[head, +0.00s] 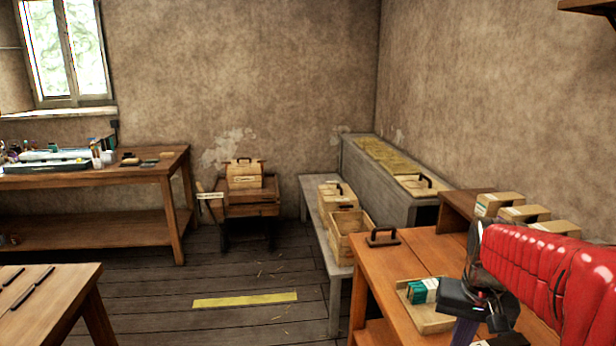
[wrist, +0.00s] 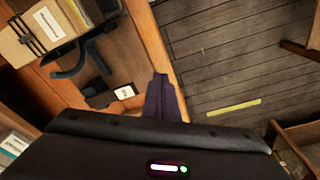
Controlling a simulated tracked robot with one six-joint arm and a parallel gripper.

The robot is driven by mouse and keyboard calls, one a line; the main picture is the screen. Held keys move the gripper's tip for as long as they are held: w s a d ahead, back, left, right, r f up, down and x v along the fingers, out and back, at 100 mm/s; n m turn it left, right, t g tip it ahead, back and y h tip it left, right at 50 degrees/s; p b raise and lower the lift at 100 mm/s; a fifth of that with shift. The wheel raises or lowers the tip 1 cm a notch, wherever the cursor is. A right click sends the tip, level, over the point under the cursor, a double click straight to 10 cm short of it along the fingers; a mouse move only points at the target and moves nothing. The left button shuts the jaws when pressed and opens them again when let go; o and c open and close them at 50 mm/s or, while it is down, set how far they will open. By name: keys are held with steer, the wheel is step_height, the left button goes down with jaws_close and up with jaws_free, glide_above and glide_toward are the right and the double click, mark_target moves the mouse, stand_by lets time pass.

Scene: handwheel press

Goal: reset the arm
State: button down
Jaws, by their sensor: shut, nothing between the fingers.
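My red-sleeved arm (head: 540,275) reaches in from the right in the head view, over the right-hand wooden table (head: 395,262). My gripper (head: 463,333) hangs below its dark wrist housing, beside a shallow wooden tray (head: 440,322) holding a green-and-white pack (head: 422,291). The lower end of the gripper is cut off by the picture edge. In the wrist view, the purple fingers (wrist: 162,85) are together and empty, in front of the table edge and plank floor.
A dark handle on a small base (head: 383,238) stands on the table's left part. Several labelled boxes (head: 525,212) stand behind my arm. A grey bench (head: 320,222) carries wooden boxes. Plank floor with a yellow strip (head: 245,299) lies open left of the table.

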steer(key=s+a+r+n+t, duration=0.3)
steer(key=s+a+n+t, duration=0.1)
steer(key=s+a, duration=0.9)
steer(key=shift+s+a+r, duration=0.2)
steer(key=shift+s+a, duration=0.1)
steer(key=shift+s, duration=0.2)
steer(key=shift+s, duration=0.1)
